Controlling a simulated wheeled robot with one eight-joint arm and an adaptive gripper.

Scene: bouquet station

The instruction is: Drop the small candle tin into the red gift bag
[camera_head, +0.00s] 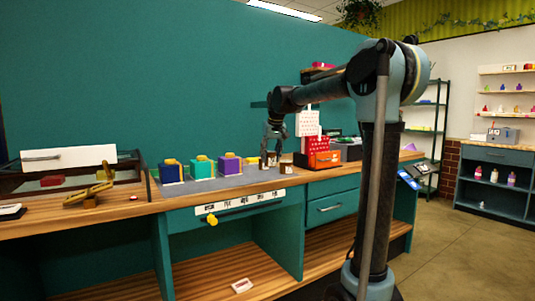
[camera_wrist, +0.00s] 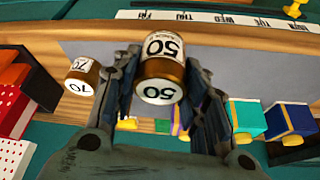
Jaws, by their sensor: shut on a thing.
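My gripper (camera_wrist: 163,72) is shut on a brown-and-white tin marked 50 (camera_wrist: 160,48), with a finger on each side of it. A second tin, marked 70 (camera_wrist: 81,77), stands apart to the left in the wrist view. In the head view my gripper (camera_head: 274,140) points down over the right end of the grey mat, close above small brown-and-white tins too small to tell apart. The red gift bag with white dots (camera_head: 318,145) is right of my gripper in the head view; its red dotted side shows at the left edge of the wrist view (camera_wrist: 9,103).
A white dotted bag (camera_head: 307,121) and an orange-and-black box (camera_head: 322,160) stand by the red bag. Blue (camera_head: 171,171), teal (camera_head: 201,168) and purple (camera_head: 229,163) boxes stand left on the grey mat (camera_head: 213,183). A weekday strip (camera_head: 238,203) runs along the counter front.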

